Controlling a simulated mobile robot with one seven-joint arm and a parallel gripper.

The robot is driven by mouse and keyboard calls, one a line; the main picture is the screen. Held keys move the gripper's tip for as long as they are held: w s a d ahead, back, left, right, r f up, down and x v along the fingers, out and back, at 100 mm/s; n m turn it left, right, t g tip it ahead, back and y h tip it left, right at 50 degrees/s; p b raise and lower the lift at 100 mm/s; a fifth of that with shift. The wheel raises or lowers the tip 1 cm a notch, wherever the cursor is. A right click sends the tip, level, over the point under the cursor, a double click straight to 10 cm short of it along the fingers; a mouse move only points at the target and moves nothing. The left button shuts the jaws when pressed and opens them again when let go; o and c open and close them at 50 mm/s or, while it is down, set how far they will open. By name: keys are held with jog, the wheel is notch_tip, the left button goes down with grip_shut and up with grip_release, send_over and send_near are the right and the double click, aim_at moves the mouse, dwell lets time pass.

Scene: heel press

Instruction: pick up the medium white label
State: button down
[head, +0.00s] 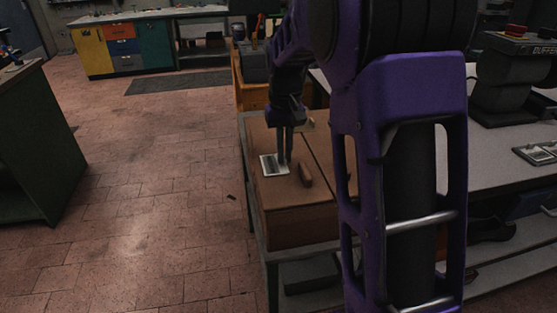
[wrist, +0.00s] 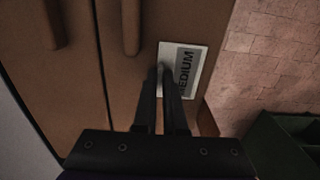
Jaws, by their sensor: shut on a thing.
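The medium white label (wrist: 196,59) is a white card with a grey panel lettered MEDIUM. In the wrist view it lies over the brown box top near its edge, partly covered by my fingers. In the head view the label (head: 273,165) shows on the left part of the box top. My gripper (wrist: 170,72) reaches down to the label with its fingers close together, shut on the label's near side. In the head view my gripper (head: 284,160) points straight down at the label. Whether the label is lifted off the surface cannot be told.
The brown box (head: 296,220) has a seam across its top and a brown handle (head: 305,174) beside the label; handles also show in the wrist view (wrist: 131,25). A grey bench (head: 500,165) stands at the right. Tiled floor (head: 150,210) lies open at the left.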

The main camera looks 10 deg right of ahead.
notch_tip(320, 180, up, 13)
jog(key=p, duration=0.4)
jog(key=shift+p, duration=0.4)
